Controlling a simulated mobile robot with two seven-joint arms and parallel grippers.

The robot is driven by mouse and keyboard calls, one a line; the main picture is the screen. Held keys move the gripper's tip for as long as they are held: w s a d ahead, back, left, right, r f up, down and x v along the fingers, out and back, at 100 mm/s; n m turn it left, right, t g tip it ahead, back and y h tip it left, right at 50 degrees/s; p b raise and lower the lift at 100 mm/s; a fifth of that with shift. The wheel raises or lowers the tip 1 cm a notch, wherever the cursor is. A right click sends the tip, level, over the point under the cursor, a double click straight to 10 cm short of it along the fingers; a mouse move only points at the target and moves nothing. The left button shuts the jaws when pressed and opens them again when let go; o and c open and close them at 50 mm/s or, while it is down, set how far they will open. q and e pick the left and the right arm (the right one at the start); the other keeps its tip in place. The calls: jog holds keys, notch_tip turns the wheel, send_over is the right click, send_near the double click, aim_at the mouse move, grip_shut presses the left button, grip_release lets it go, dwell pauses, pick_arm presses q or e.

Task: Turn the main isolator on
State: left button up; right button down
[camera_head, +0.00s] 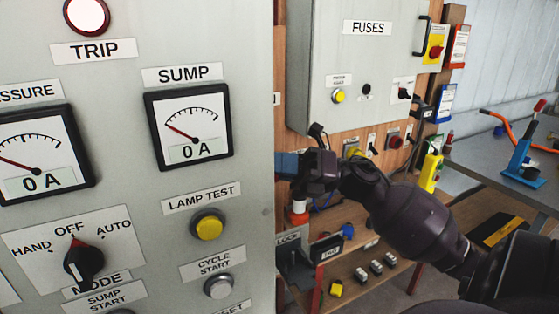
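A rotary switch with a red knob on a yellow plate (436,48) is on the right side of the grey FUSES cabinet (345,65). It looks like the main isolator, but I cannot read a label or tell its position. My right gripper (302,168) is in front of the wooden board below the cabinet, well left of and below that switch. Its fingers are dark and small here, so I cannot tell whether they are open. My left gripper is not in view.
A large grey panel fills the left, with a TRIP lamp (87,15), two gauges, a mode knob (83,262) pointing near OFF, and a yellow LAMP TEST button (208,227). A bench with a blue tool (523,160) stands at right. A low shelf holds small parts.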

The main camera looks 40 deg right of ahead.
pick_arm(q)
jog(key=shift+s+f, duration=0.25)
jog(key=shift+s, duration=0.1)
pick_arm(e)
jog(key=c, duration=1.2)
grip_release()
jog(key=shift+o, duration=0.2)
pick_arm(q)
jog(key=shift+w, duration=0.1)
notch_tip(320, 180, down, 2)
jog(key=b, duration=0.2)
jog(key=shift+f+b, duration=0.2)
jog(key=shift+b, duration=0.1)
pick_arm(e)
jog(key=v, duration=1)
jog(key=shift+s+d, duration=0.25)
jog(key=shift+d, duration=0.05)
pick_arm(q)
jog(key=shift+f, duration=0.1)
pick_arm(e)
jog(key=shift+f, duration=0.15)
